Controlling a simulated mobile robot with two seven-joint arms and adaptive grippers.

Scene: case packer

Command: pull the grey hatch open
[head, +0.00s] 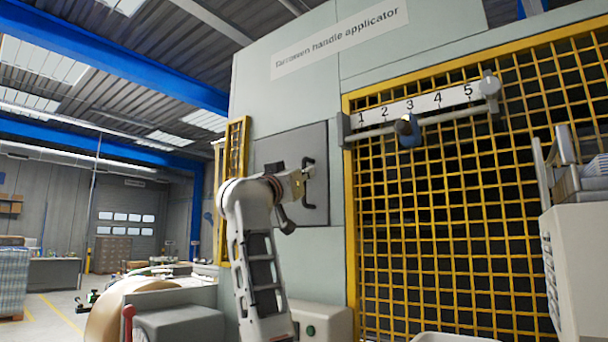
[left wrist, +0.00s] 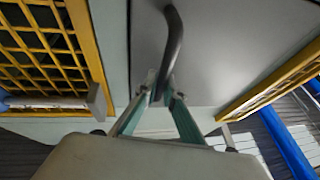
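The grey hatch (head: 318,204) is a square panel in the pale machine front, and it looks flush with the front. Its dark bar handle (head: 309,163) stands near its right edge. My left gripper (head: 305,175) is at the handle, and my wrist covers part of the hatch. In the left wrist view the curved handle (left wrist: 174,40) runs down between the two fingertips of my left gripper (left wrist: 161,90). The fingers close in on it from both sides and look shut on it. My right gripper is not in view.
A yellow mesh guard (head: 440,220) stands right of the hatch, with a numbered rail (head: 420,105) and a blue slider (head: 409,132) across it. A narrow yellow mesh panel (head: 236,150) is at left.

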